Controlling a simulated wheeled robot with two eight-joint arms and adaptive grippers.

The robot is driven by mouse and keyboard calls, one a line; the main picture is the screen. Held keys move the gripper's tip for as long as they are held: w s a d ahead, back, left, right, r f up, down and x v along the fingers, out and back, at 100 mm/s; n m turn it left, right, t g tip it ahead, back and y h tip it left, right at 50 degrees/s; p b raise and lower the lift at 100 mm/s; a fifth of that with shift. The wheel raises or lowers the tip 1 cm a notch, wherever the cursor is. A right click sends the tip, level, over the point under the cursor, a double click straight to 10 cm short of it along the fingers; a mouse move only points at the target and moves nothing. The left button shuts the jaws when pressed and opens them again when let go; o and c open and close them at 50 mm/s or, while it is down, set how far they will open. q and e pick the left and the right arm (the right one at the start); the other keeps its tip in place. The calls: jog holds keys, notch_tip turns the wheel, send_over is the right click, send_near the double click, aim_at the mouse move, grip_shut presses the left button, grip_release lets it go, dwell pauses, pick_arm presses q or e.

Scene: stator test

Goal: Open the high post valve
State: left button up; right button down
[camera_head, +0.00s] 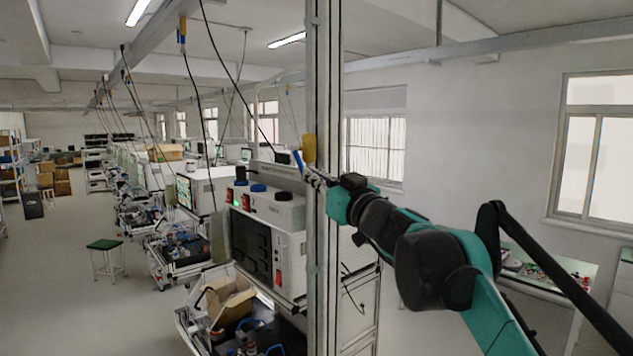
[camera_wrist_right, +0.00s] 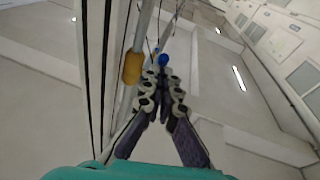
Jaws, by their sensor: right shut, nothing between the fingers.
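A tall grey metal post (camera_head: 323,80) stands in the middle of the head view. A yellow part (camera_head: 309,148) sits on it at gripper height, and a short blue handle-like piece (camera_head: 298,160) shows just left of and below it. I take these as the valve. My right gripper (camera_head: 309,176) reaches in from the right across the post, its tips close below the blue piece. In the wrist view its fingers (camera_wrist_right: 163,78) are shut and empty. The blue piece (camera_wrist_right: 163,59) is just beyond the tips, the yellow part (camera_wrist_right: 133,67) to their left; contact is unclear. My left gripper is out of view.
A white test machine (camera_head: 270,225) stands behind and left of the post, with an open cardboard box (camera_head: 228,301) at its front. A green-topped stool (camera_head: 104,245) is on the left floor. A table (camera_head: 545,275) stands at the right. Cables hang from overhead.

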jog(key=shift+w+a+f+p, duration=0.15)
jog(key=shift+w+a+f, duration=0.45)
jog(key=shift+w+f, duration=0.25)
jog(key=shift+w+a+f+p, duration=0.15)
jog(key=shift+w+a+f, duration=0.45)
jog(key=shift+w+f, duration=0.2)
jog(key=shift+w, duration=0.1)
